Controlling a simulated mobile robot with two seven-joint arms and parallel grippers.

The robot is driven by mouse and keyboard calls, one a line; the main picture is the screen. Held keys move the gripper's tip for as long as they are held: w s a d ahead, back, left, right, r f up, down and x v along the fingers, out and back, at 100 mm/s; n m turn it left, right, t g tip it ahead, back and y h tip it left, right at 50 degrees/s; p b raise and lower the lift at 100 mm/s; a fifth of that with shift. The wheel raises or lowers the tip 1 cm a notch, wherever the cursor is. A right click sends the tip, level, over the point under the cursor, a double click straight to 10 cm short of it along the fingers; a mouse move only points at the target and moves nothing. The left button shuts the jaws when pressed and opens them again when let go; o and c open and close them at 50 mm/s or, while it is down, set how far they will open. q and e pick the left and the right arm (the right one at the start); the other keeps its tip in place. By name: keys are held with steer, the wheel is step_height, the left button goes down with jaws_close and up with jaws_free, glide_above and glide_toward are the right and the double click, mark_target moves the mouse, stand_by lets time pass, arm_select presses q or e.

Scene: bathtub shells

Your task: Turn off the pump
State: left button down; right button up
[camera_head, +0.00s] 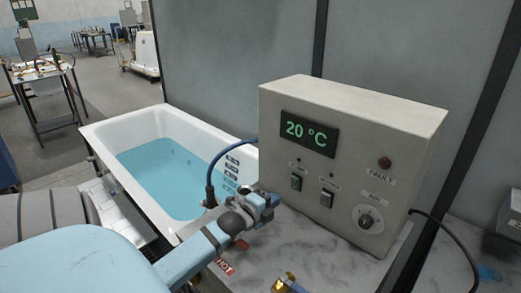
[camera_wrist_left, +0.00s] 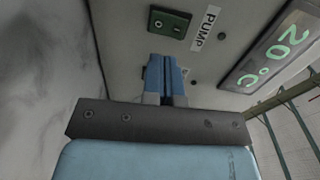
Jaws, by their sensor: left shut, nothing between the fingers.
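The grey control box (camera_head: 345,160) stands on the counter right of the tub. Its front has two dark green rocker switches. The left one is the pump switch (camera_head: 296,182); in the left wrist view it shows (camera_wrist_left: 170,23) next to a "PUMP" label (camera_wrist_left: 205,29). The second switch (camera_head: 326,197) is hidden behind my fingers in the wrist view. My left gripper (camera_head: 272,199) is shut and empty, left of and below the switches in the head view. In the wrist view its blue fingertips (camera_wrist_left: 165,62) appear just below the pump switch, apparently not touching it. My right gripper is not in view.
A white bathtub (camera_head: 118,128) with blue water lies at the left, a dark blue hose (camera_head: 211,177) curving over its near side. The box also has a "20 °C" display (camera_head: 308,133), a red fault lamp (camera_head: 385,163) and a knob (camera_head: 367,219). A brass fitting (camera_head: 288,283) sits at the front.

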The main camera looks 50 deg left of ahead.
arm_select(q)
steer(key=s, duration=0.6)
steer(key=shift+d+r, duration=0.25)
steer(key=shift+d, duration=0.1)
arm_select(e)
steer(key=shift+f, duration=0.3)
arm_select(q)
steer(key=shift+f, duration=0.1)
